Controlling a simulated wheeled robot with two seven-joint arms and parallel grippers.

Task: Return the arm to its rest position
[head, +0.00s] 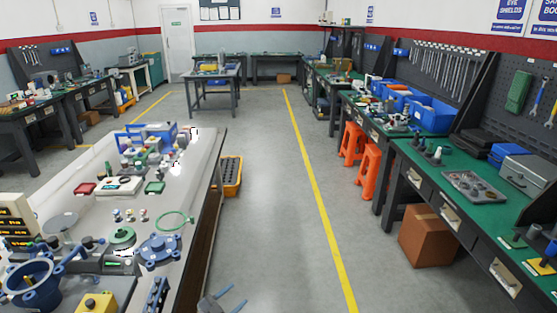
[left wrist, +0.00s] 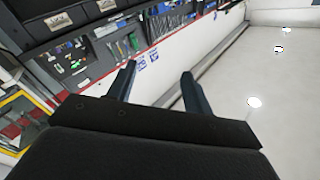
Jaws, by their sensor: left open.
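My left gripper (head: 227,302) shows at the bottom edge of the head view, to the right of the white-topped table. Its two blue-grey fingers are apart, with nothing between them. In the left wrist view the gripper (left wrist: 160,82) is also open and empty, with a wall and shelving far beyond the fingers. Most of my left arm is out of the head view. My right gripper is not seen in either view.
The white-topped table (head: 82,207) on the left holds a blue flanged part (head: 160,248), a green ring (head: 174,221) and other parts. A yellow crate (head: 232,172) stands beside it. Green-topped benches, orange stools (head: 367,165) and a cardboard box (head: 426,236) line the right. The middle floor is clear.

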